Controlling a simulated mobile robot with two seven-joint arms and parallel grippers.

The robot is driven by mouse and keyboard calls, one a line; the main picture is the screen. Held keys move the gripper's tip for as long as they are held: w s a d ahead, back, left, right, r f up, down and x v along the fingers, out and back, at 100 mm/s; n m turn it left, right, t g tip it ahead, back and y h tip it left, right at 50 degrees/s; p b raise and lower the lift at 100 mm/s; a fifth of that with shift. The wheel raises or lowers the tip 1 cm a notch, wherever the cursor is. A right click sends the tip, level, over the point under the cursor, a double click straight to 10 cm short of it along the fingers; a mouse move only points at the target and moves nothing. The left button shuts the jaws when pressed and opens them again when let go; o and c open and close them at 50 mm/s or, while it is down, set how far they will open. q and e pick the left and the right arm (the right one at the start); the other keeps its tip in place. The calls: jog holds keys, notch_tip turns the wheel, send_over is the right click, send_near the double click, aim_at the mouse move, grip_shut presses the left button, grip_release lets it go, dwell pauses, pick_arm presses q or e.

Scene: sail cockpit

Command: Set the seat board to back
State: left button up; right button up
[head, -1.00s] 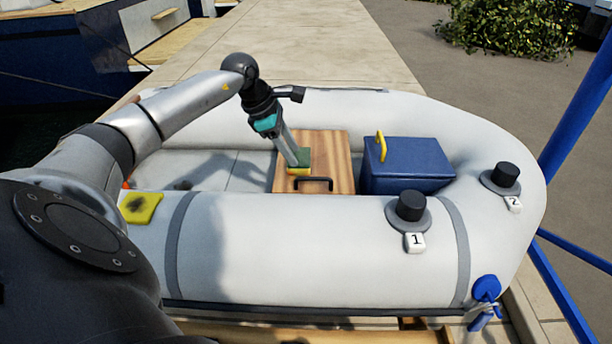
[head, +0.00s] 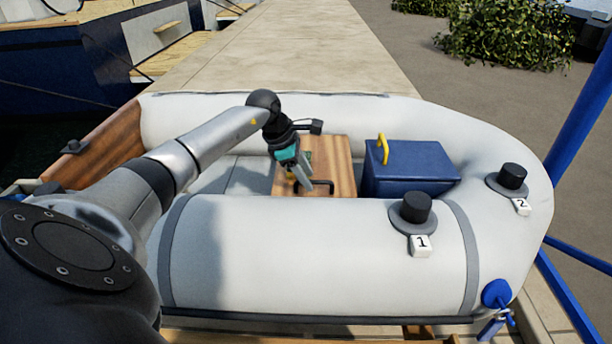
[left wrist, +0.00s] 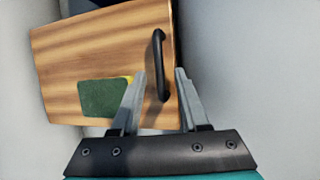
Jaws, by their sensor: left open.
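The seat board (head: 340,160) is a striped wooden board lying across the inside of the grey inflatable boat, left of a blue box. Its black handle (head: 316,184) is on the side nearer me. My left gripper (head: 308,188) is open and over the near part of the board at the handle. In the left wrist view, the board (left wrist: 85,50) fills the upper left. The handle (left wrist: 160,65) reaches down between the two open fingertips (left wrist: 161,76), with a finger on either side. I cannot tell whether the fingers touch it. My right gripper is not in view.
A green and yellow sponge (left wrist: 105,97) lies on the board beside the left finger. The blue box (head: 415,166) with a yellow handle stands right of the board. The near tube (head: 300,250) carries black knobs marked 1 (head: 413,210) and 2 (head: 510,179).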

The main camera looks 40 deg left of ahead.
pick_arm(q)
grip_shut()
dwell(1.4)
